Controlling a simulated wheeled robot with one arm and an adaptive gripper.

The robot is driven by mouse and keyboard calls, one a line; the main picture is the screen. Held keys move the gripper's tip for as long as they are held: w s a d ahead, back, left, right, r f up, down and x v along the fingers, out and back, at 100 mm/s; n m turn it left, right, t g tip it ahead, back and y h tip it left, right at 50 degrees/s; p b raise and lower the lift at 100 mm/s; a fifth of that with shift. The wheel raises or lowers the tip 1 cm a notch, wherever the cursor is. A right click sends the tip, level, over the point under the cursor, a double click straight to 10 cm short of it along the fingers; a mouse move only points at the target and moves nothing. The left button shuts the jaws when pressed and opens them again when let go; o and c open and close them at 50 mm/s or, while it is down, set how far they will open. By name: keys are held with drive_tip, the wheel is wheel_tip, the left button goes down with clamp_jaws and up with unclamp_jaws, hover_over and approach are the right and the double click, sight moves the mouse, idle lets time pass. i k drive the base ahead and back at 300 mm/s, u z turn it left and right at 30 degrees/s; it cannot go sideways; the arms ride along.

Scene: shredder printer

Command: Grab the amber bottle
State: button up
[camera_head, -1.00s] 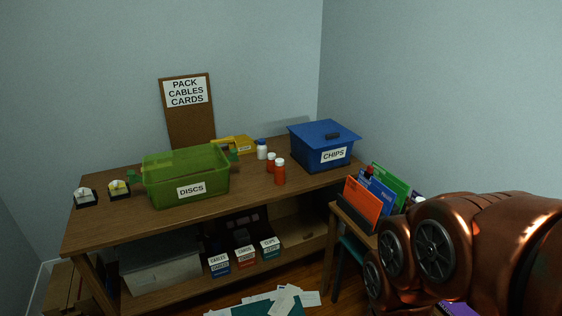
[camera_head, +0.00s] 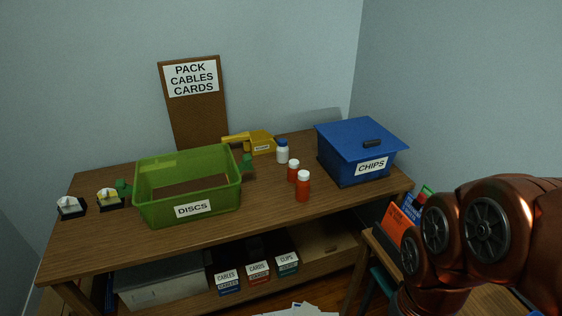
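Two amber-orange bottles with white caps stand upright on the wooden table between the green bin and the blue box. The nearer amber bottle (camera_head: 303,187) is slightly larger in view. The other amber bottle (camera_head: 293,172) stands just behind it to the left. A white bottle with a blue cap (camera_head: 282,152) stands behind them. My copper-coloured arm fills the lower right, apart from the bottles. My gripper's fingertips are not visible, so its state does not show.
The green DISCS bin (camera_head: 190,209) is left of the bottles. The blue CHIPS box (camera_head: 363,151) is right of them. A yellow box (camera_head: 262,143) and a corkboard sign (camera_head: 202,126) are behind. The tabletop (camera_head: 262,213) in front of the bottles is clear.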

sight(293, 169)
drive_tip(key=u, duration=0.85)
drive_tip(key=i, duration=0.9)
drive_tip(key=u, duration=0.95)
